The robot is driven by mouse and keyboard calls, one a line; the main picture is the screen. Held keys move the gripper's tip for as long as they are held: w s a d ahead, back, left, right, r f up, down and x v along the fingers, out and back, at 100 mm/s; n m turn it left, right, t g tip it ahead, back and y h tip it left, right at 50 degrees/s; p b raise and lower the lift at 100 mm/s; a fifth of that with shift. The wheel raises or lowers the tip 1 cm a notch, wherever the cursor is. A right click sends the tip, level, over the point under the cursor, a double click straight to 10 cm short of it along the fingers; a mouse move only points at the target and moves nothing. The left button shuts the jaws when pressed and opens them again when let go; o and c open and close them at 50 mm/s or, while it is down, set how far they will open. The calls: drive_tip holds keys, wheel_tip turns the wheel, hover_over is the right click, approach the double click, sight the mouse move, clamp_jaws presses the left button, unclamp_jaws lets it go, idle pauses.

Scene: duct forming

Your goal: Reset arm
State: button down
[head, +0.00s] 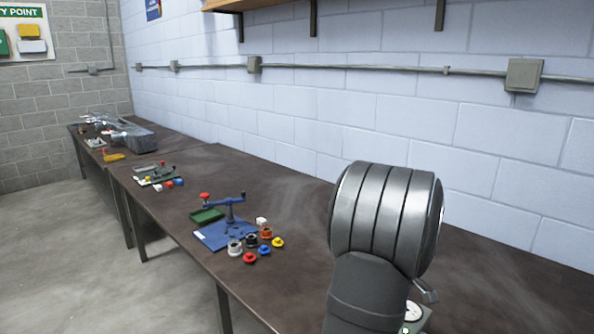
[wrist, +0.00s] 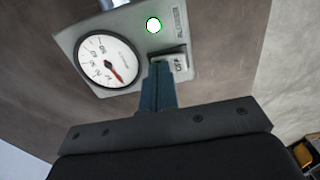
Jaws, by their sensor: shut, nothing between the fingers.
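In the wrist view, a grey control box (wrist: 125,22) carries a round white dial gauge (wrist: 108,62) with a red needle. A round green light (wrist: 154,25) on it glows. A switch (wrist: 172,66) marked OFF sits beside the gauge. My gripper (wrist: 159,68) is shut and empty, its blue-grey fingers together. The fingertips overlap the left part of the switch in the picture; I cannot tell whether they touch it. In the head view, my arm hides most of the box, and only part of the gauge (head: 413,312) shows at the bottom.
A long dark table (head: 300,190) runs along a white block wall. A blue fixture (head: 225,232) with several coloured knobs stands mid-table, with more fixtures farther back. A conduit box (head: 524,75) is on the wall. The table behind my arm looks clear.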

wheel_tip(320, 180, up, 6)
drive_tip(key=shift+r, duration=0.25)
wheel_tip(320, 180, down, 7)
drive_tip(key=shift+r, duration=0.2)
drive_tip(key=s+a+r, duration=0.2)
drive_tip(key=r, duration=1.2)
drive_tip(key=s+a+r+t+h, duration=0.1)
drive_tip(key=s+a+r, duration=0.1)
drive_tip(key=r, duration=1.3)
drive_tip(key=shift+s+a+r, duration=0.15)
drive_tip(key=shift+s+a, duration=0.1)
drive_tip(key=shift+a, duration=0.05)
